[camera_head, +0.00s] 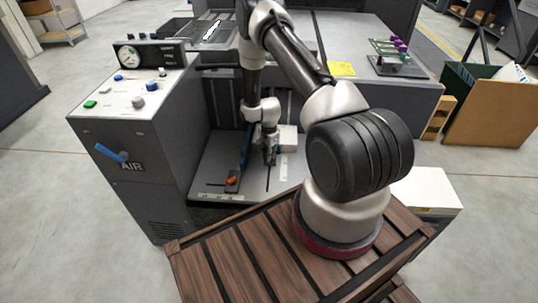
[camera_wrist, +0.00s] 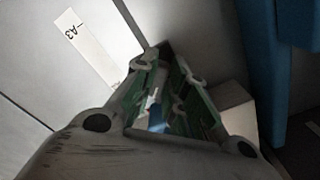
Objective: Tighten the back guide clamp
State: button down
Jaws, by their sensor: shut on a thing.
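My gripper (camera_head: 270,157) points down over the grey feed table, just right of the upright blue side guide (camera_head: 246,148). In the wrist view my gripper's green-lined fingers (camera_wrist: 163,95) are closed around a small part, mostly hidden. A bit of blue (camera_wrist: 156,124) and something pale show between them; this looks like the back guide clamp, but its shape and angle cannot be told. The blue guide (camera_wrist: 268,70) stands apart at the right of the wrist view. An orange knob (camera_head: 231,181) sits at the guide's near end.
A pale block (camera_head: 289,138) stands just behind my gripper, on the right; its corner shows in the wrist view (camera_wrist: 236,108). The control cabinet (camera_head: 140,95) walls off the left. A label marked A3 (camera_wrist: 85,45) lies on the table.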

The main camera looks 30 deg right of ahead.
jog(key=c, duration=1.4)
grip_release()
jog(key=shift+c, duration=0.2)
notch_tip(320, 180, up, 12)
